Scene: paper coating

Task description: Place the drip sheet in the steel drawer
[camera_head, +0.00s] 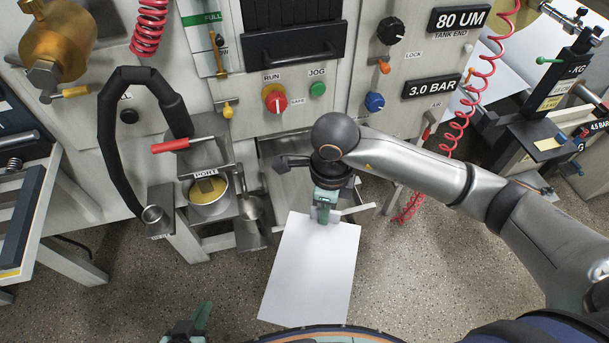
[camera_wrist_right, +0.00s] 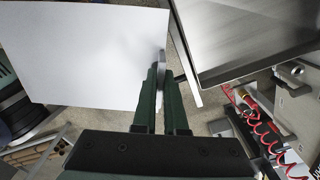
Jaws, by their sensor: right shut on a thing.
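The drip sheet (camera_head: 312,270) is a plain white sheet hanging over the floor in the head view. My right gripper (camera_head: 325,212) is shut on its upper edge. In the right wrist view the sheet (camera_wrist_right: 85,50) fills the upper left, and the right gripper's fingers (camera_wrist_right: 161,85) pinch its edge. The steel drawer (camera_wrist_right: 240,35) appears there as a shallow shiny tray with a pale rim, to the right of the sheet. In the head view the drawer is largely hidden behind my right arm. My left gripper (camera_head: 192,322) is at the bottom edge, partly cut off.
A metal pot (camera_head: 208,200) of yellow liquid stands below the port, with a black hose (camera_head: 108,130) to its left. The machine panel has a red run knob (camera_head: 275,98). Red coiled hoses (camera_head: 462,110) hang at right. Speckled floor is clear below the sheet.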

